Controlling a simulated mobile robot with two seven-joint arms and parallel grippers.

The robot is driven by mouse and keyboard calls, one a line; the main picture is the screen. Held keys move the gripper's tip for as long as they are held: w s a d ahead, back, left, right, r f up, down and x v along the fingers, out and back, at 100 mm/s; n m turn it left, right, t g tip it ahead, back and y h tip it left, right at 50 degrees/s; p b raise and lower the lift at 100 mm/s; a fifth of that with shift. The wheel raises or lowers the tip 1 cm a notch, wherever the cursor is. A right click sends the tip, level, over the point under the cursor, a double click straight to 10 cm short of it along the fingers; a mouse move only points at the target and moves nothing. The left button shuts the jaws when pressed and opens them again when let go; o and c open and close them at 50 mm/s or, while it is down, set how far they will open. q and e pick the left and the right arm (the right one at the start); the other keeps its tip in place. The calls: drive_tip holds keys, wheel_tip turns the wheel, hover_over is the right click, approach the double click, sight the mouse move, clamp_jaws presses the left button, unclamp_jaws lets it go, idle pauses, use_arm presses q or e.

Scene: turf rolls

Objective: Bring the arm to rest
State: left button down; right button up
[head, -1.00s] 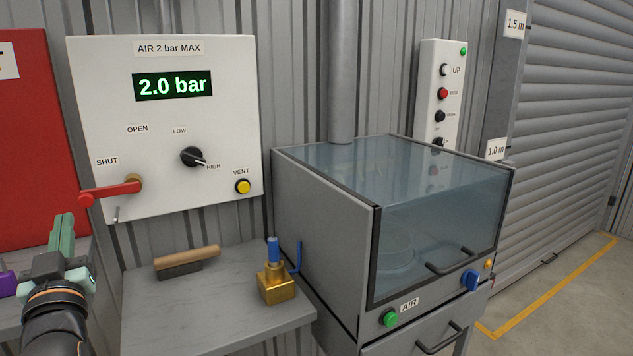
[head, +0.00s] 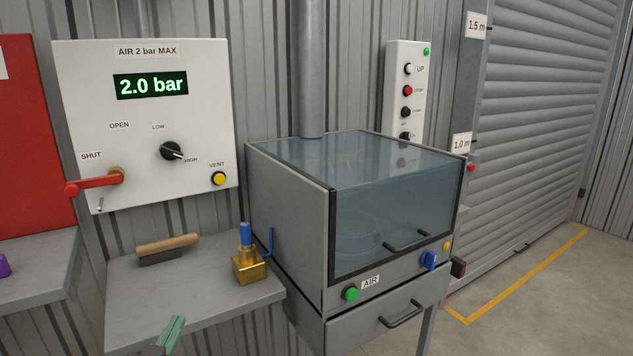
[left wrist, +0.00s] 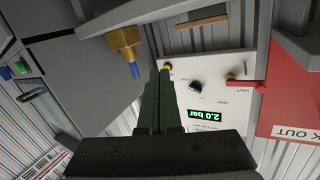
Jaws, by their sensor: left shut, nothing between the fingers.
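My left gripper (head: 172,335) shows at the bottom edge of the head view, low in front of the grey shelf. Its green fingers are together and hold nothing. In the left wrist view the shut fingers (left wrist: 160,100) point toward the white air panel. The rest of the left arm is out of the head view. My right gripper is in neither view.
The white air panel (head: 200,120) reads 2.0 bar, its red lever (head: 92,183) pointing left toward SHUT. A brush (head: 167,248) and a brass valve (head: 250,266) stand on the shelf (head: 200,305). A glass-lidded cabinet (head: 290,230) stands right. Floor at right is clear.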

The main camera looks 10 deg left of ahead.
use_arm(q)
drive_tip(key=s+d+f+m+g+h, duration=0.1)
drive_tip(key=s+d+f+g+h, duration=0.1)
drive_tip(key=s+d+f, duration=0.45)
drive_tip(key=s+d+f+m+g+h, duration=0.1)
drive_tip(key=d+f+m+g+h, duration=0.2)
drive_tip(key=f, duration=0.7)
drive_tip(key=s+d+f+g+h, duration=0.2)
drive_tip(key=s+d+f+g, duration=0.1)
drive_tip(key=s+d+f, duration=0.9)
drive_tip(key=a+r+n+p, duration=0.1)
drive_tip(key=a+r+p, duration=0.5)
drive_tip(key=r+p, duration=0.6)
drive_tip(key=shift+s+t+y+p, duration=0.4)
drive_tip(key=shift+s+p, duration=0.05)
drive_tip(key=shift+p, duration=0.5)
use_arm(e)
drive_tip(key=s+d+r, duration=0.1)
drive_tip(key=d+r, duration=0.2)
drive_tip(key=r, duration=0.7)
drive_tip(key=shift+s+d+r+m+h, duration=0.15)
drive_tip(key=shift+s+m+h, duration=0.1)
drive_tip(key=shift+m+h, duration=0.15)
